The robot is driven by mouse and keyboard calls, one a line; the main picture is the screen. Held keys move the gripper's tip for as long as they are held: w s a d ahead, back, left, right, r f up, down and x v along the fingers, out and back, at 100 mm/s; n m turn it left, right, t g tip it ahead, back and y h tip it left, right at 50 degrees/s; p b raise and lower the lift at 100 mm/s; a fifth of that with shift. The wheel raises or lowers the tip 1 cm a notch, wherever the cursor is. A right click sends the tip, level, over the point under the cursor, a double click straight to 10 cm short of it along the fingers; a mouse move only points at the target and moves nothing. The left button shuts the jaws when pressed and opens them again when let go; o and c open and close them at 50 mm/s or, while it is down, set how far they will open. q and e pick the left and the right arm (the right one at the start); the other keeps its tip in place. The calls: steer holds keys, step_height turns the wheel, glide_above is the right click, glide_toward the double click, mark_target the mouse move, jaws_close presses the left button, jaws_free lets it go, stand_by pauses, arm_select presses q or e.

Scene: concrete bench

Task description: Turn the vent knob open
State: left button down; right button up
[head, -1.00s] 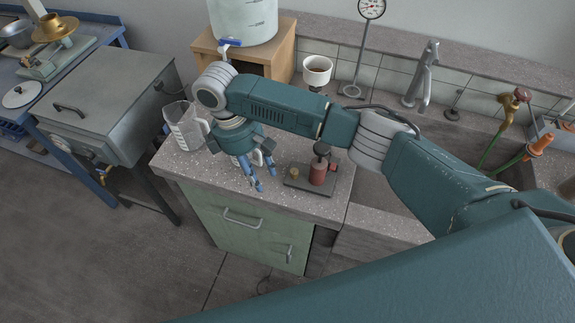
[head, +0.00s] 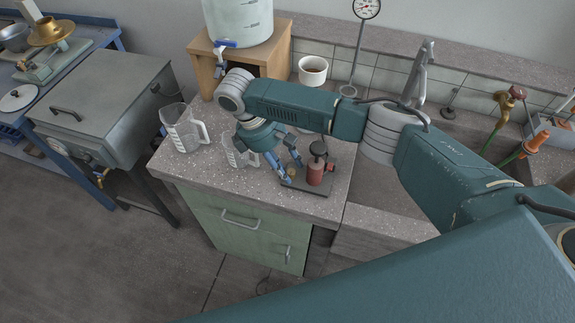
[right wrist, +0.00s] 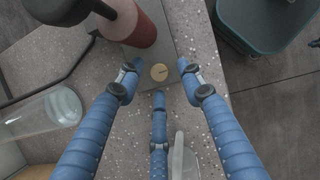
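The vent knob (head: 292,173) is a small round brass cap with a dark line across it. It sits on a dark base plate (head: 316,184) beside a red cylinder (head: 316,172) with a black top. My right gripper (head: 288,169) has three blue fingers, reaching down over the plate's left end. In the right wrist view the right gripper (right wrist: 158,82) is open, its fingertips spread around the knob (right wrist: 159,72) with gaps showing. The red cylinder (right wrist: 132,26) stands just beyond the fingers. My left gripper is not in view.
A clear jug (head: 183,133) and a clear beaker (head: 232,154) stand left of my right gripper on the speckled counter (head: 275,202). A wooden stand (head: 276,58) bears a white tank (head: 238,20). A white cup (head: 312,72) is behind. The counter's front edge is close.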

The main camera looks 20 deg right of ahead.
steer(key=shift+d+f, duration=0.15)
steer(key=shift+f, duration=0.25)
jaws_close()
